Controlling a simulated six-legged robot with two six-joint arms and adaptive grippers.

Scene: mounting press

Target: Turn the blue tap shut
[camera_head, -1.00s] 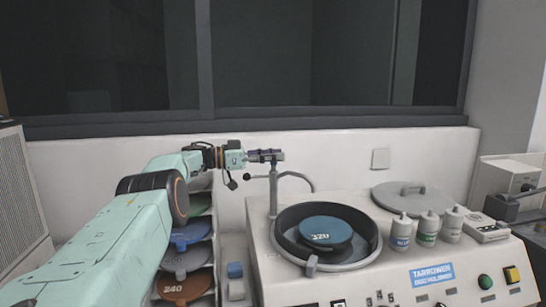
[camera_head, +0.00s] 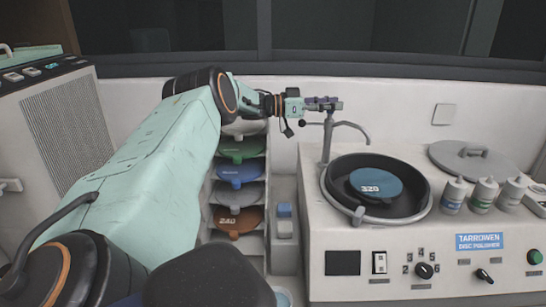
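A grey metal tap (camera_head: 328,140) rises from the back left of the polisher, with a curved spout (camera_head: 350,125) reaching right above the bowl. My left gripper (camera_head: 330,103) is at the top of the tap's post, its fingers pointing right. No clear blue handle shows; the fingers cover the top of the tap. I cannot tell whether they close on it or only lie over it. My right gripper is not in view.
The polisher bowl (camera_head: 421,213) holds a blue disc (camera_head: 376,184) marked 320. Several bottles (camera_head: 483,195) and a round lid (camera_head: 470,160) stand to its right. A disc rack (camera_head: 238,196) stands left of the polisher. A wall and window frame lie close behind.

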